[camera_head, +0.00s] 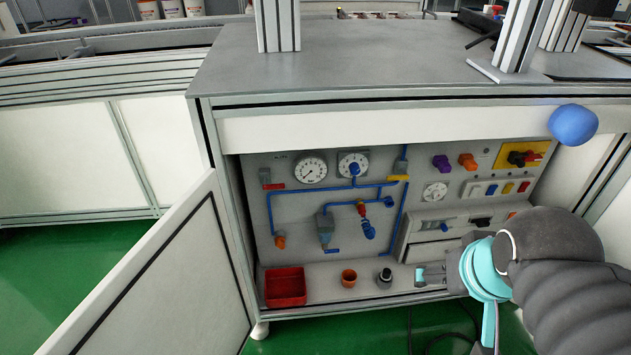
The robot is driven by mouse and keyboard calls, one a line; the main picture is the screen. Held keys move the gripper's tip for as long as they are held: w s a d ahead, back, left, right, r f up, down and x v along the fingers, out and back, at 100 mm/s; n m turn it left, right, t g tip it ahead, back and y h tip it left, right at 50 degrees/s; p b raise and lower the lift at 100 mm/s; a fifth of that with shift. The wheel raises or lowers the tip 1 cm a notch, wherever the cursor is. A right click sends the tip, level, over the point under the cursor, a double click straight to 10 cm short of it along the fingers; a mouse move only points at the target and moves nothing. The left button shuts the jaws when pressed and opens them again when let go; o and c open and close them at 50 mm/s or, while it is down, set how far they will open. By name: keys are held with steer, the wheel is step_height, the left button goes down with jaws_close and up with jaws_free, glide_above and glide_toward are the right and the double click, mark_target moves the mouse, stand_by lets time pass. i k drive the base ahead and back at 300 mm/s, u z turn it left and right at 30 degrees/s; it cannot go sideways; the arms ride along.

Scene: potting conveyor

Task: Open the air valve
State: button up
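An open cabinet under the grey table holds a pneumatic panel (300,235) with blue air lines and two round gauges. Several fittings could be the air valve: a blue piece with a red part (361,207) at the middle, a yellow handle (397,178) at upper right of the lines, and a red handle (273,186) at the left. I cannot tell which one it is or its setting. My arm comes in from the right.
The cabinet door (165,285) stands open at the left. A blue rounded object (573,124) is at the table's right front edge. Green floor lies in front.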

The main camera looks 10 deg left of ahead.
mark_target(405, 176)
steer(key=z, duration=1.2)
steer(key=k, duration=0.6)
steer(key=u, duration=1.05)
